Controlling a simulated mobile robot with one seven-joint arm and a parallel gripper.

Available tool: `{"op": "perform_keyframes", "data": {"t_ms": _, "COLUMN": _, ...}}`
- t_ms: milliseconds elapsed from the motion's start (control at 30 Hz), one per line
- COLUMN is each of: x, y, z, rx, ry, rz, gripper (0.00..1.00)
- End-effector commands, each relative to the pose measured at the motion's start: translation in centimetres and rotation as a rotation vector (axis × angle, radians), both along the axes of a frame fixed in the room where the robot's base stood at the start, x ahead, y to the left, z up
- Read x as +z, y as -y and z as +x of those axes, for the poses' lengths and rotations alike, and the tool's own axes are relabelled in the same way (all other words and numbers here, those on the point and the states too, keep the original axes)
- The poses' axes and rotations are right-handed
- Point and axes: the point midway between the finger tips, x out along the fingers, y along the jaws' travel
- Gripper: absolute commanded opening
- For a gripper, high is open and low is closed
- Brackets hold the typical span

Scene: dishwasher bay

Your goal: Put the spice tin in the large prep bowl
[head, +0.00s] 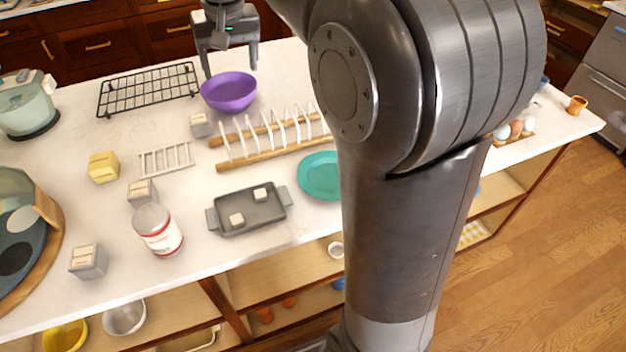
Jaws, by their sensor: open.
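A purple bowl (229,95) stands upright on the white counter at the back; it is the largest open bowl on the counter top. My gripper (231,71) is open above the bowl's far side, its fingers apart and nothing seen between them. I cannot see the bowl's whole inside or tell whether anything lies in it. No thing is clearly marked as the spice tin. A white can with red bands (158,230) stands at the front left. Small grey boxes with cream tops, such as one at the front left (88,262), are also on the counter.
A black wire rack (148,90) lies left of the bowl. A wooden dish rack (270,140) with white pegs is in front of it. A grey tray (250,213) and teal plate (319,175) lie nearer. My arm hides much of the right side.

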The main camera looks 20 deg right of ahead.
Motion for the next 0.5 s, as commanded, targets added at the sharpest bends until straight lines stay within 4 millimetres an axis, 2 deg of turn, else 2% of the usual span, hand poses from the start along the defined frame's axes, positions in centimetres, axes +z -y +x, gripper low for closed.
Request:
{"op": "perform_keyframes", "data": {"t_ms": 33, "x": 0.4, "y": 0.7, "z": -2.0, "rx": -0.003, "ry": 0.02, "rz": 0.0, "gripper": 0.72}}
{"op": "perform_keyframes", "data": {"t_ms": 267, "x": 0.0, "y": 3.0, "z": -10.2, "rx": -0.003, "ry": 0.096, "rz": -0.002, "gripper": 0.72}}
{"op": "perform_keyframes", "data": {"t_ms": 500, "x": -2.7, "y": 4.8, "z": -18.6, "rx": -0.004, "ry": 0.176, "rz": -0.013, "gripper": 0.72}}
